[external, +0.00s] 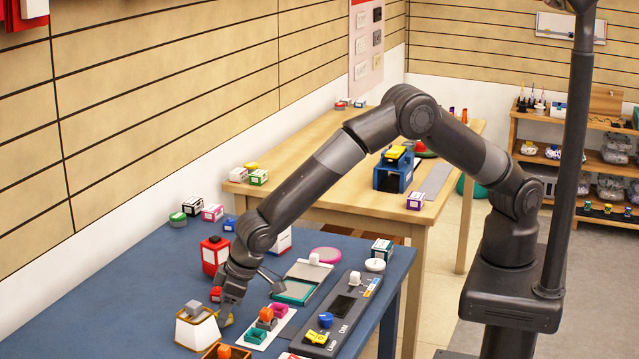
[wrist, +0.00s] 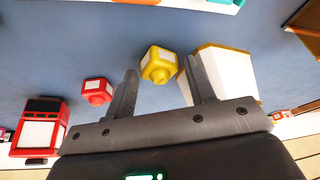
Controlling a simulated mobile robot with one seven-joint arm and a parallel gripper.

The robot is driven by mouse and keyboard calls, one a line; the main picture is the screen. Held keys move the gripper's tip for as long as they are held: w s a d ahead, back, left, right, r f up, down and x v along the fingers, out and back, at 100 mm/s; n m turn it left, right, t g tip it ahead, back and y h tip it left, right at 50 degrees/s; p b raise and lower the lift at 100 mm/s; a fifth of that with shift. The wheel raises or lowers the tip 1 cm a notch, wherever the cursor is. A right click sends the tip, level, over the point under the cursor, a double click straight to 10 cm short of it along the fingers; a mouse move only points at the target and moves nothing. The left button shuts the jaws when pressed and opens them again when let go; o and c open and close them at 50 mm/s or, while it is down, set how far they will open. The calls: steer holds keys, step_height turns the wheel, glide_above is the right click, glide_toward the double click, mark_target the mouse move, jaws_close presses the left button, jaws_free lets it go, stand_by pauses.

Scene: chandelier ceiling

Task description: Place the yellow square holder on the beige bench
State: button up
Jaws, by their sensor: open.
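The yellow square holder (wrist: 158,62) stands on the blue tabletop in the wrist view, with a round knob-like part facing me. In the external view only a small yellow patch (external: 227,319) of it shows by my gripper. My gripper (external: 229,298) is low over the blue table and open. In the wrist view my gripper (wrist: 160,78) has the holder beyond and between its fingertips, nearer the right finger; whether they touch is not clear. The beige bench (external: 335,203) is the wooden-topped table behind the blue one, with free wood on its top.
A white gold-trimmed block (wrist: 225,65) is close beside the right finger. A red square holder (wrist: 96,90) and a red box (wrist: 40,128) stand to the left. A dark panel (external: 343,312) and green tray (external: 295,291) lie on the blue table (external: 110,290). A blue stand (external: 393,172) occupies the bench.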

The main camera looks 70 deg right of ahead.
steer(key=c, duration=0.8)
steer(key=shift+r, duration=0.55)
steer(key=r, duration=0.2)
steer(key=d+r, duration=0.1)
steer(key=shift+w+r, duration=0.15)
steer(key=shift+r, duration=0.2)
steer(key=d+r, duration=0.2)
steer(key=d, duration=0.1)
steer(key=w+d+r, duration=0.1)
steer(key=d+r, duration=0.1)
steer(key=d, duration=0.2)
steer(key=d+r, duration=0.2)
steer(key=d, duration=0.1)
steer(key=shift+w+d+r, duration=0.15)
steer(key=shift+w+d, duration=0.15)
